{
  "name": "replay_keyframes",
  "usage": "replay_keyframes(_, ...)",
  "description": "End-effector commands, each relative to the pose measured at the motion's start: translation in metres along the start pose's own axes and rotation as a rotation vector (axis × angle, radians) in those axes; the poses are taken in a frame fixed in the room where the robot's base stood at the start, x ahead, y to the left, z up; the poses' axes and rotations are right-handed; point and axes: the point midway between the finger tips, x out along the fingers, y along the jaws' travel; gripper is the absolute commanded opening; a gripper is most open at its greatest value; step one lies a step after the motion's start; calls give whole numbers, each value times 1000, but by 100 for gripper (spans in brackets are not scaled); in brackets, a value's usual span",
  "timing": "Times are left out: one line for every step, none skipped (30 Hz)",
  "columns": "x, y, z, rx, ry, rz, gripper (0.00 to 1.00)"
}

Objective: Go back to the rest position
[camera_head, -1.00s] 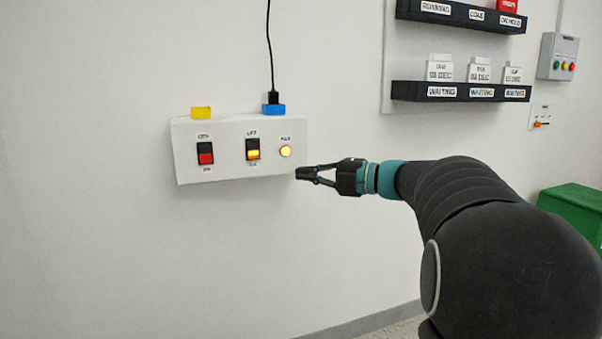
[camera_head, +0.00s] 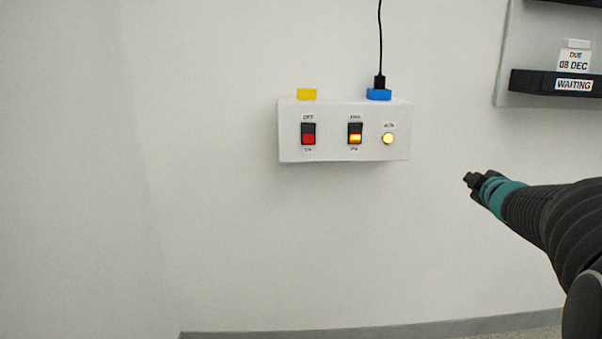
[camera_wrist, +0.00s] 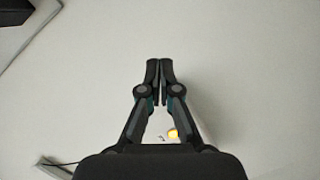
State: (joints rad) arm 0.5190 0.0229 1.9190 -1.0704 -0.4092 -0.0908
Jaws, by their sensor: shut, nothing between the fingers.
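My gripper (camera_head: 468,180) is shut and empty in the head view, to the right of and a little below the white switch box (camera_head: 345,152). It is clear of the box. In the wrist view my gripper (camera_wrist: 160,62) shows its two fingertips together in front of bare wall. The white box on the wall carries a red rocker switch (camera_head: 308,134), an orange-lit rocker switch (camera_head: 355,134) and a lit yellow round lamp (camera_head: 389,138). A yellow block (camera_head: 307,94) and a blue block (camera_head: 379,95) with a black plug (camera_head: 379,82) sit on its top.
A black cable (camera_head: 380,35) runs up from the plug. The wall left of and below the box is bare.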

Motion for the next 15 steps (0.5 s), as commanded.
replay_keyframes(-10,-4,10,60,-79,4,0)
replay_keyframes(-16,-8,18,100,-132,4,0)
replay_keyframes(-25,-15,28,154,-199,2,0)
replay_keyframes(-33,-21,34,195,-250,-2,0)
replay_keyframes(-42,-27,40,238,-299,-7,0)
replay_keyframes(-54,-38,46,294,-364,-17,0)
replay_keyframes(-64,-47,50,336,-412,-27,0)
replay_keyframes(-76,-56,53,377,-459,-40,0)
replay_keyframes(-91,-71,56,433,-520,-61,0)
replay_keyframes(-104,-82,57,473,-565,-80,0)
replay_keyframes(-117,-94,58,515,-608,-99,0)
replay_keyframes(-135,-111,56,569,-665,-130,0)
replay_keyframes(-150,-125,55,610,-707,-156,0)
replay_keyframes(-164,-138,51,649,-743,-183,0)
replay_keyframes(-184,-155,47,696,-790,-221,0)
